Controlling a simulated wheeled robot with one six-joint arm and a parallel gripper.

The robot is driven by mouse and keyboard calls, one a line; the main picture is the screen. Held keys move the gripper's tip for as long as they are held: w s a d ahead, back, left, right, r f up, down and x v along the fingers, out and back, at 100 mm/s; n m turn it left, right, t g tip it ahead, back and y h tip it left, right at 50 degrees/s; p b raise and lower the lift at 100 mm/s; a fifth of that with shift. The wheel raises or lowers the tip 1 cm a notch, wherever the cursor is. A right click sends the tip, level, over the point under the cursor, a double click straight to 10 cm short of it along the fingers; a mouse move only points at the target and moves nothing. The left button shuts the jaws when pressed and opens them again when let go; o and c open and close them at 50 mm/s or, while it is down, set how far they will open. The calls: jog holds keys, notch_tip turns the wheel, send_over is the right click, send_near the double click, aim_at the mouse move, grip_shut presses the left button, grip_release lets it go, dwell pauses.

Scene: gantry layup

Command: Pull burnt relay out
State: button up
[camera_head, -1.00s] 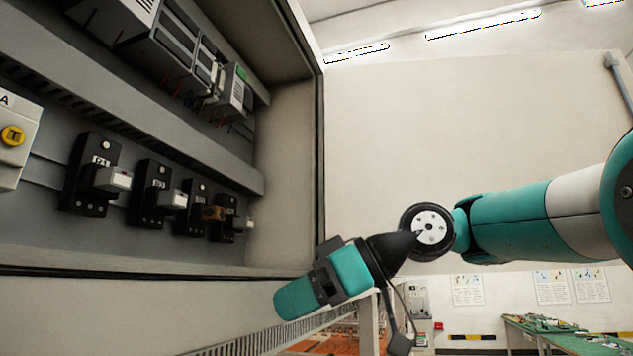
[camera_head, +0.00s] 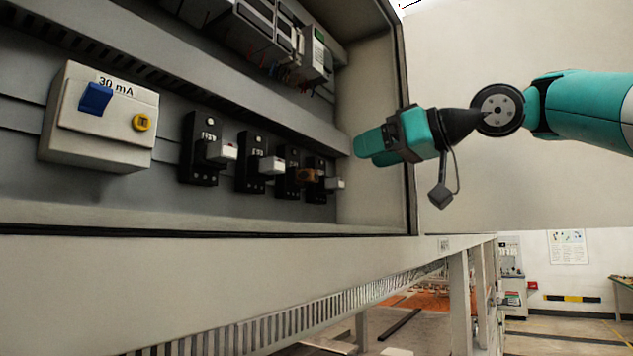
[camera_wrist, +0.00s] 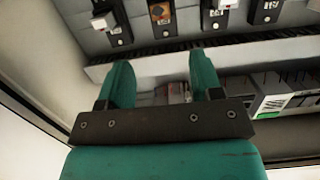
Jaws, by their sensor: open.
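The burnt relay (camera_head: 308,175) is brown and scorched, sitting in a black socket (camera_head: 287,183) low in the open cabinet, third from the left in a row of sockets. It also shows near the top edge of the wrist view (camera_wrist: 158,12). My gripper (camera_head: 362,148) is at the right side of the cabinet opening, right of the burnt relay and a little higher in the head view. In the wrist view its two teal fingers (camera_wrist: 161,72) are apart with nothing between them. The fingers point toward the grey duct and are apart from the relay.
Pale relays (camera_head: 222,152) sit in the neighbouring sockets, close on both sides. A white 30 mA breaker (camera_head: 98,125) with a blue switch stands at left. A grey duct (camera_head: 200,75) runs above the row, with wired modules (camera_head: 275,35) higher up. The cabinet's right wall (camera_head: 372,100) is near my gripper.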

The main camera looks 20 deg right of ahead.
aim_at(313, 170)
jog(key=shift+p+x, duration=2.1)
jog(key=shift+x, duration=4.05)
jog(key=shift+r, duration=0.1)
grip_shut()
jog(key=shift+s, duration=0.1)
jog(key=shift+s+d, duration=0.4)
jog(key=shift+s, duration=0.1)
jog(key=shift+s+d+b, duration=0.4)
jog(key=shift+s+b, duration=0.1)
jog(key=shift+s, duration=0.1)
jog(key=shift+f+b+v, duration=0.1)
jog(key=shift+b+v, duration=0.15)
jog(key=shift+v, duration=0.6)
jog(key=shift+f+b+v, duration=0.15)
jog(key=shift+b+v, duration=0.05)
jog(key=shift+v, duration=0.6)
